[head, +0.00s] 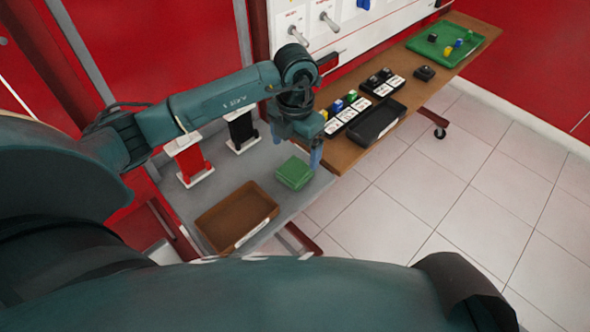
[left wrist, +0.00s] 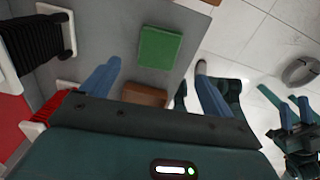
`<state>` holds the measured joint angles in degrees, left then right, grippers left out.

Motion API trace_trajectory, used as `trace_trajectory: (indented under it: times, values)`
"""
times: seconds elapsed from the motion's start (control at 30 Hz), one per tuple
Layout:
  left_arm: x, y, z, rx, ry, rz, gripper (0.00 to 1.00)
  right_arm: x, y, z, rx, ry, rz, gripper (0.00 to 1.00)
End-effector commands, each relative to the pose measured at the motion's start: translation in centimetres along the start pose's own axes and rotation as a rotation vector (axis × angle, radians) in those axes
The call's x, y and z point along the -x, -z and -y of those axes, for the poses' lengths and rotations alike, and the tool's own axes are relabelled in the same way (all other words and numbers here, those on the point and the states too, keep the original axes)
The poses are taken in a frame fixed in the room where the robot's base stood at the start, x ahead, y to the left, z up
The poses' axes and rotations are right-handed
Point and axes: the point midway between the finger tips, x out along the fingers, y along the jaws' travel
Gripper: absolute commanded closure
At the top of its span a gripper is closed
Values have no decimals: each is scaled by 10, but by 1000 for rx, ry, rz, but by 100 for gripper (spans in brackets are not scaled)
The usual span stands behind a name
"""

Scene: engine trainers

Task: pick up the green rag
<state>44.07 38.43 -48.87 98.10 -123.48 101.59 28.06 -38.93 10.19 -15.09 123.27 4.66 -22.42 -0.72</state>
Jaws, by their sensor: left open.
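The green rag (head: 294,172) is a folded, flat block on the grey table, near its right edge. It also shows in the left wrist view (left wrist: 160,48), ahead of and between my fingers. My left gripper (head: 316,157) points down just beside the rag, above and to its right in the head view. My right gripper does not show in the head view; in the left wrist view part of an arm with blue fingers (left wrist: 296,110) shows at the right.
A brown tray (head: 236,216) lies on the grey table (head: 262,160) in front of the rag. A red spool holder (head: 190,160) and a black one (head: 241,128) stand behind left. The wooden bench (head: 345,150) with black trays adjoins at right.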

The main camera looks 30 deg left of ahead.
Motion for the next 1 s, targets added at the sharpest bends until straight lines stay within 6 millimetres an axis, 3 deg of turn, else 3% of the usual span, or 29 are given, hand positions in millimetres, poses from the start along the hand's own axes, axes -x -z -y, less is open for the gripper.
trace_trajectory:
  times: [0.6,0.87,1.0]
  values:
    - [-70,0,0,0,3,-1,13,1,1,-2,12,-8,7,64]
    - [-74,0,-1,-1,1,1,13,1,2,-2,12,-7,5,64]
    - [-74,0,-1,-1,1,1,23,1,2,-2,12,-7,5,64]
